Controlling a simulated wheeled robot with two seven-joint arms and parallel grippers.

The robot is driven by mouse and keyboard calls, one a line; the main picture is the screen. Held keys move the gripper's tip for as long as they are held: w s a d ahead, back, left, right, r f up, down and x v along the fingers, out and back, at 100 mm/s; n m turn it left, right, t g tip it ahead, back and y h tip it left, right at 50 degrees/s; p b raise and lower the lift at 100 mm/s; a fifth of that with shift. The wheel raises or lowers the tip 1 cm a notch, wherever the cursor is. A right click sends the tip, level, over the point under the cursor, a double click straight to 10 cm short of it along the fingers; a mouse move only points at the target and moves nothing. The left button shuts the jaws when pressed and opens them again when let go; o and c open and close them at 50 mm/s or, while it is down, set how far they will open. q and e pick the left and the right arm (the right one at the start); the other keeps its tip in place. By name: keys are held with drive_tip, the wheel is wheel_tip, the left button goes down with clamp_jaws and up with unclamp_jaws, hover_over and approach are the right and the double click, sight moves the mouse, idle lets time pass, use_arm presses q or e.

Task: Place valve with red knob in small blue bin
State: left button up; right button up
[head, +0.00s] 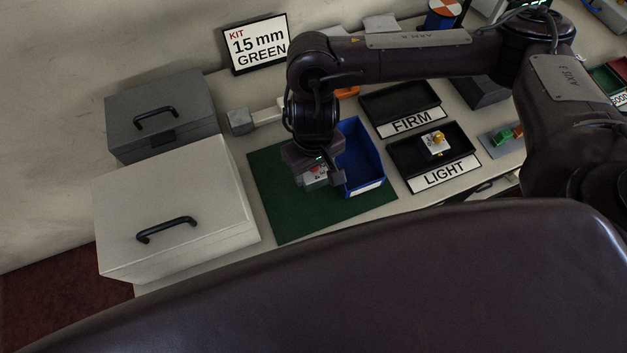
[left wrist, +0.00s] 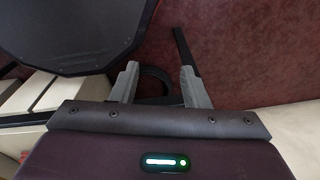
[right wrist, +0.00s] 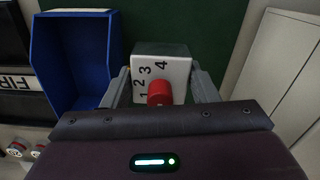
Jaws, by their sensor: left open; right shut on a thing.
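The valve with the red knob (right wrist: 160,70) is a pale block with numbers on its face, held between the fingers of my right gripper (right wrist: 163,88). In the head view the valve (head: 313,176) shows under my right gripper, over the green mat (head: 277,212) and just left of the small blue bin. The small blue bin (head: 362,158) looks empty and also shows at the left in the right wrist view (right wrist: 62,60). My left gripper (left wrist: 160,86) is open and empty, away from the table top over a reddish floor.
A black tray labelled LIGHT (head: 403,170) holds another valve with a yellow knob (head: 435,142). The tray labelled FIRM (head: 381,106) looks empty. A white box (head: 172,208) and a grey box (head: 160,112) with handles stand left of the mat. A kit sign (head: 259,45) stands behind.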

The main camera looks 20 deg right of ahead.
sight(313, 176)
wheel_tip(313, 176, down, 2)
drive_tip(key=shift+f, duration=0.25)
drive_tip(key=shift+a+f+b, duration=0.1)
drive_tip(key=shift+f+b, duration=0.2)
drive_tip(key=shift+b, duration=0.05)
wheel_tip(313, 176, down, 3)
drive_tip(key=shift+s+r+b, duration=0.1)
drive_tip(key=shift+r+b, duration=0.1)
drive_tip(key=shift+b, duration=0.3)
drive_tip(key=shift+f, duration=0.35)
use_arm(q)
drive_tip(key=shift+d+f, duration=0.35)
drive_tip(key=shift+f, duration=0.2)
drive_tip(key=shift+d+f, duration=0.3)
drive_tip(key=shift+f, duration=0.25)
use_arm(e)
drive_tip(key=shift+f, duration=0.2)
drive_tip(key=o, duration=1)
use_arm(q)
drive_tip(key=shift+a, duration=0.1)
use_arm(e)
drive_tip(key=shift+o, duration=0.2)
drive_tip(key=shift+r, duration=0.15)
